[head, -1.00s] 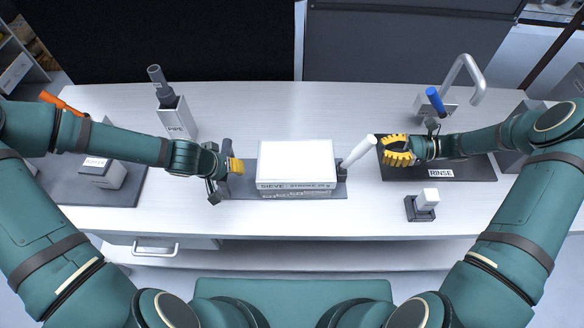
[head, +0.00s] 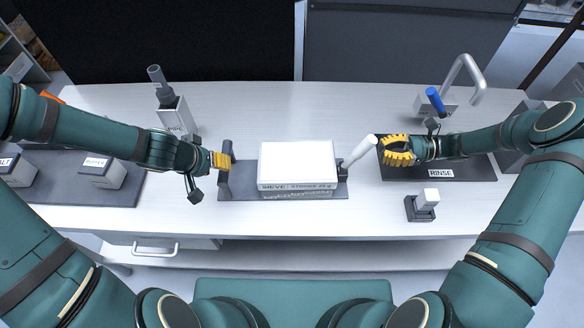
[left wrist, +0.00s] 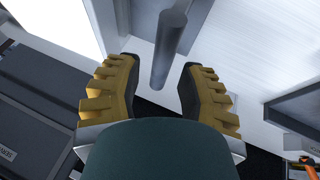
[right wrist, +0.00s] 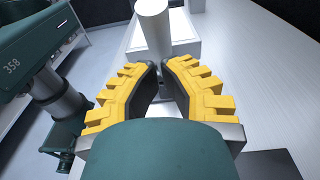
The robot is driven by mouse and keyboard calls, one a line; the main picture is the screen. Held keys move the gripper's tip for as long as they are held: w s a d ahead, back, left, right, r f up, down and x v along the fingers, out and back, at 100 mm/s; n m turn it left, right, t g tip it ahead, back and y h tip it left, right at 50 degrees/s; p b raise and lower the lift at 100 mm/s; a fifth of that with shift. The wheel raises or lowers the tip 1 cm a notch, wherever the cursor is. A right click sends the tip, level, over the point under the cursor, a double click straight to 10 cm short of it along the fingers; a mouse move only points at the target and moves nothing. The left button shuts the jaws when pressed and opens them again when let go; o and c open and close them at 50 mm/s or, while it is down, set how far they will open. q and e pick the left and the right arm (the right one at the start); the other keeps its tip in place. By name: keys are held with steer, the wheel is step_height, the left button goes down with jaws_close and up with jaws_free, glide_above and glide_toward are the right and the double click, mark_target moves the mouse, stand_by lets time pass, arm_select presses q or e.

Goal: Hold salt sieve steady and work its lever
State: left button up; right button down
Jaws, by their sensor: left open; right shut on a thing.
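The salt sieve (head: 296,160), a white-topped box labelled SIEVE, sits on a grey base plate. A grey upright handle (head: 225,178) stands at the plate's left end. My left gripper (head: 222,160) is open at this handle, whose bar (left wrist: 168,50) shows between the spread fingers in the left wrist view. The white lever (head: 358,153) slants up to the right from the sieve's right side.
A PIPE holder (head: 176,115) stands behind my left arm. Labelled blocks, one reading BUFFER (head: 101,172), sit on a dark mat at left. A RINSE mat (head: 465,168), a tap (head: 465,75) and a small white-topped block (head: 428,198) are at right. The front middle counter is clear.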

arm_select(q)
steer(key=shift+v, duration=2.25)
steer(key=shift+r, duration=0.1)
steer(key=shift+s, duration=0.1)
